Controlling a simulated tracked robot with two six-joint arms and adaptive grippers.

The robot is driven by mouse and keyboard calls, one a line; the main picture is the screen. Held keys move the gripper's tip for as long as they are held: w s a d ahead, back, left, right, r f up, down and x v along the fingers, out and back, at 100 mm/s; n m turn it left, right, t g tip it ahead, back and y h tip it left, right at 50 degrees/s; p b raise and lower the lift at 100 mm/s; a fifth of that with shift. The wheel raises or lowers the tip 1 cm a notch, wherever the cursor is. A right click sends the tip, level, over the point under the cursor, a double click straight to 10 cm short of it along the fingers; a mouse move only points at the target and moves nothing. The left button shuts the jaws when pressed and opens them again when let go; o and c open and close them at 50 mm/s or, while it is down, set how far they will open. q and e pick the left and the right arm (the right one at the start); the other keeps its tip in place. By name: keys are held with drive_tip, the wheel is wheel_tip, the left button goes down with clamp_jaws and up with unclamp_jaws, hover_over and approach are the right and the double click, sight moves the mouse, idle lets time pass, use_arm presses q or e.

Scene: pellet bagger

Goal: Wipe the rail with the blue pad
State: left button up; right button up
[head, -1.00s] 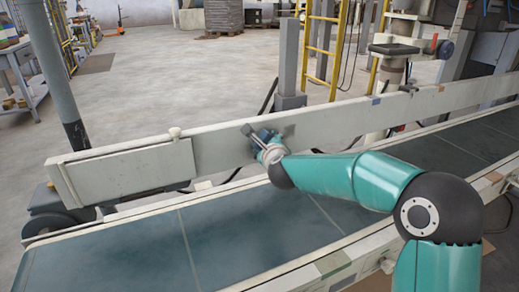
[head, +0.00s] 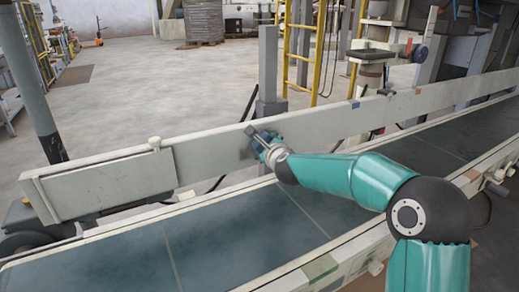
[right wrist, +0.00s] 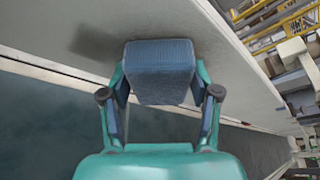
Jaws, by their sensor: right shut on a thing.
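The blue pad (right wrist: 160,72) is held between the two fingers of my right gripper (right wrist: 160,98) in the right wrist view. My right gripper also shows in the head view (head: 268,146), at the near face of the rail. The rail (head: 330,121) is a long pale board running along the far side of the conveyor. The pad is at the rail's face; whether it presses on it I cannot tell. A dark smudge (right wrist: 95,42) shows on the rail beside the pad, to its left in the right wrist view. My left gripper is not in view.
The dark conveyor belt (head: 250,225) lies below the rail and is empty. A grey post (head: 267,60) and yellow ladder (head: 305,50) stand behind the rail. A near rail edge (head: 345,252) bounds the belt.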

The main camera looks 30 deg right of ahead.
sight(236, 151)
drive_tip(key=shift+s+d, duration=0.1)
drive_tip(key=shift+d, duration=2.35)
drive_tip(key=shift+a+p, duration=0.3)
drive_tip(key=shift+a, duration=1.55)
drive_tip(key=shift+w+a+p, duration=0.15)
drive_tip(key=shift+a+p, duration=0.05)
drive_tip(key=shift+a, duration=0.65)
drive_tip(key=shift+w+a+p, duration=0.1)
drive_tip(key=shift+a+p, duration=0.05)
drive_tip(key=shift+a, duration=2.5)
drive_tip(key=shift+w+a+p, duration=0.15)
drive_tip(key=shift+a+p, duration=0.05)
drive_tip(key=shift+a, duration=0.65)
drive_tip(key=shift+w+a+p, duration=0.1)
drive_tip(key=shift+a+p, duration=0.05)
drive_tip(key=shift+a, duration=0.7)
